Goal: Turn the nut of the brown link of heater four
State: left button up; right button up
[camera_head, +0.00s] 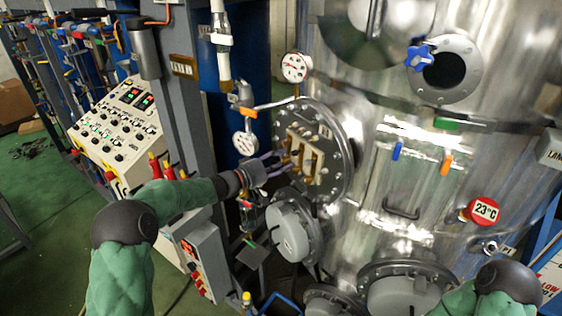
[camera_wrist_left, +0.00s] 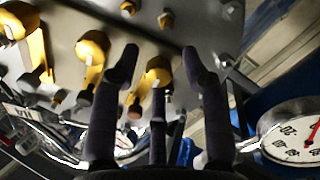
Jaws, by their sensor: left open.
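A round flanged heater cover (camera_head: 342,160) on the steel vessel carries a pale terminal plate (camera_head: 318,138) with several brown-gold links and nuts. In the left wrist view, gold links with round ends (camera_wrist_left: 92,48) and small brass nuts (camera_wrist_left: 166,19) stand out from the grey plate (camera_wrist_left: 205,22). My left gripper (camera_head: 283,161) is open, its fingers pointing at the left side of the plate. In the left wrist view the open fingers (camera_wrist_left: 160,75) frame a gold link end. Contact cannot be told. No label shows which heater is number four. My right gripper is out of view.
A dial gauge (camera_head: 245,143) sits just left of the plate, and another gauge (camera_head: 296,67) above it. A grey round cover (camera_head: 290,232) is close below. A control panel (camera_head: 122,122) stands left. Pipes and a post crowd the left side.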

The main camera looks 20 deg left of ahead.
pick_arm(q)
jog(key=shift+c, duration=0.3)
grip_shut()
